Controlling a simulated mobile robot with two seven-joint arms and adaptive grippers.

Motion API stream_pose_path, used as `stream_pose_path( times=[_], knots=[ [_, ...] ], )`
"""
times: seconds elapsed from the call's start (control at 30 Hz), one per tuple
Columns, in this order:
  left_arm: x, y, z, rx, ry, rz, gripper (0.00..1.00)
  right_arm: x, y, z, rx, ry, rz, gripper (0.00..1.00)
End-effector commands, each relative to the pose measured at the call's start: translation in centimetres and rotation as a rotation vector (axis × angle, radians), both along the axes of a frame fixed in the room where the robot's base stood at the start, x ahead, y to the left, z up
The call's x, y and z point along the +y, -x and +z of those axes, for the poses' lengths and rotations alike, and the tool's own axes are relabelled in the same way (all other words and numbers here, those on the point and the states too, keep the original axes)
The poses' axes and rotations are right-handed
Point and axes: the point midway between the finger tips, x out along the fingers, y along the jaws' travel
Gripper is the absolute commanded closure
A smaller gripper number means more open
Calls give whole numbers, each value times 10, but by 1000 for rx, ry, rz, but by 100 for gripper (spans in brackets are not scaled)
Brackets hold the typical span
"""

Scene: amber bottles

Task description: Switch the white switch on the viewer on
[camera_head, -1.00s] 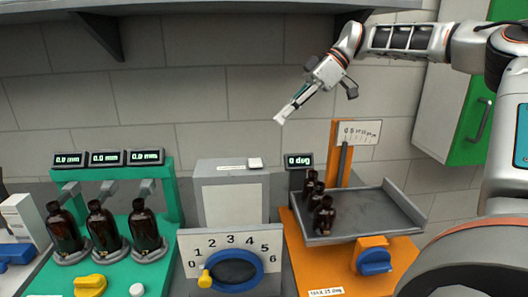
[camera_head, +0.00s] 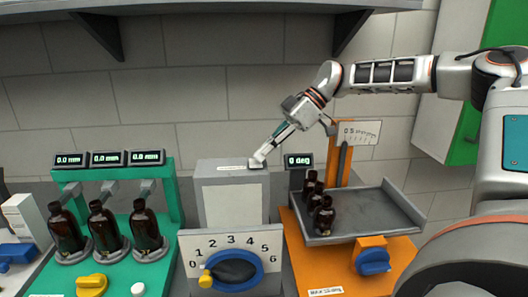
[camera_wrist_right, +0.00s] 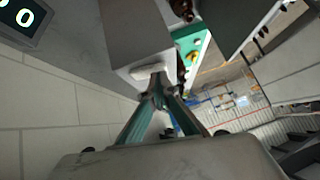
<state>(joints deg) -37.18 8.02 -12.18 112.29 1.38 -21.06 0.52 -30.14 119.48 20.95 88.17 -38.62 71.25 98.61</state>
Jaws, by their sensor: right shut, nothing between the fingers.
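The viewer (camera_head: 214,180) is a grey box with a pale front panel, in the middle of the head view. The white switch is on its top at the right, largely hidden behind my fingertips in the head view. In the right wrist view the white switch (camera_wrist_right: 148,72) shows on the box just beyond the fingertips. My right gripper (camera_head: 258,160) is shut and empty, tilted down, with its tips at the switch. In the right wrist view the right gripper (camera_wrist_right: 158,88) has its fingers together. I cannot tell whether the tips touch the switch. My left gripper is not in view.
A dial plate with a blue knob (camera_head: 256,268) stands before the viewer. A green stand (camera_head: 184,232) with several amber bottles is at left. An orange-based tilting tray (camera_head: 395,214) with bottles is at right. A shelf (camera_head: 230,6) hangs above.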

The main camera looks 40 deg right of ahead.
Motion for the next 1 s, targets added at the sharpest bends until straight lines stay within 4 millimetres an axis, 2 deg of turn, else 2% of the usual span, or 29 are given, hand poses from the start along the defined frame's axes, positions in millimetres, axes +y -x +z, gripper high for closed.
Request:
stream_pose_path(
  times=[0.17,0.4,0.73,1.0],
  knots=[
    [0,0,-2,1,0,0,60,0,0,-1,-5,3,0,100],
    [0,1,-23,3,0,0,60,2,4,-10,-85,54,2,100],
    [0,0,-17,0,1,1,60,1,3,-7,-84,57,0,100],
    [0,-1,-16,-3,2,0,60,-5,-6,-5,-84,58,-2,100]
  ],
)
